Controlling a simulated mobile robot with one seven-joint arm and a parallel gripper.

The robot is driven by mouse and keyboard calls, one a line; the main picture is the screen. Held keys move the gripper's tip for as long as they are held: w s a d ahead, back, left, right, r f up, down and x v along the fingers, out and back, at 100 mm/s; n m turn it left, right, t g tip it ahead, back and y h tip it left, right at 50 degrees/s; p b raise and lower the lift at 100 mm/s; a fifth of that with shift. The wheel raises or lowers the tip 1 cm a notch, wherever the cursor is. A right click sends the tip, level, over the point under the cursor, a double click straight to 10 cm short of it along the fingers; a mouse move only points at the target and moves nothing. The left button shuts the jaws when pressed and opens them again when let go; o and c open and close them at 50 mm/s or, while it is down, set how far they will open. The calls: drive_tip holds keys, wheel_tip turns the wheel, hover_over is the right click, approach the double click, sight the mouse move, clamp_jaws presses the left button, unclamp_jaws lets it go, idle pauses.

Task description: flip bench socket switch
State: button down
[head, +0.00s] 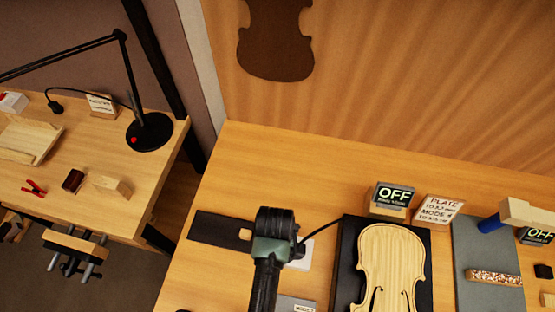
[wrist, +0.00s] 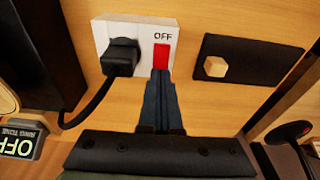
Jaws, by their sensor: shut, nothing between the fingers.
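The bench socket (wrist: 98,45) is a white block in the wrist view, with a black plug (wrist: 121,57) and cable in its left part. Its red switch (wrist: 161,57) sits on the right under the word OFF. My gripper (wrist: 160,74) is shut and empty, its fingertips at the lower edge of the red switch; I cannot tell whether they touch it. In the head view my wrist covers most of the socket (head: 306,257), and the switch and fingertips are hidden.
A dark plate (wrist: 250,62) with a small wooden block lies beside the socket. On the other side, a violin body (head: 391,262) lies on a black base, with an OFF display (head: 394,195) behind it. A side table with a black lamp (head: 148,131) stands at left.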

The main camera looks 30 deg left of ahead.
drive_tip(key=shift+f+b, duration=0.6)
drive_tip(key=shift+f, duration=0.3)
idle(0.4)
wheel_tip(320, 180, up, 7)
drive_tip(key=p, duration=0.7)
drive_tip(key=shift+r+p, duration=0.1)
drive_tip(key=shift+p, duration=0.2)
idle(0.4)
